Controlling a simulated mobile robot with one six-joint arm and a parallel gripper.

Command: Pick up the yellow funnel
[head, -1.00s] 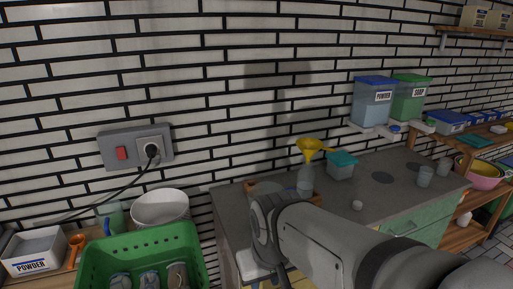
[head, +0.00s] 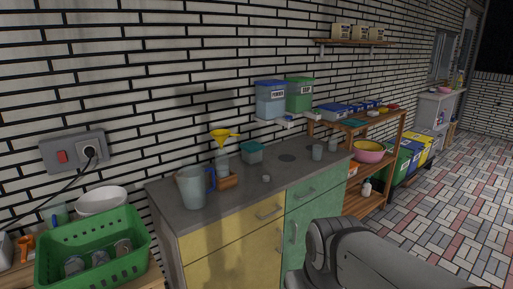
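The yellow funnel (head: 221,137) sits upright in the mouth of a clear bottle (head: 221,160) on the grey countertop (head: 300,172), near the wall. The bottle's lower part stands by a small brown wooden block or holder (head: 228,181). My arm shows at the lower right of the head view, in front of the green cabinet. My gripper is outside the picture, so its state does not show.
A clear pitcher with a blue handle (head: 194,187) stands left of the funnel, near the front edge. A teal-lidded container (head: 251,152) is just right of it. A small cup (head: 317,152) stands farther right. A green basket (head: 95,250) is at lower left.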

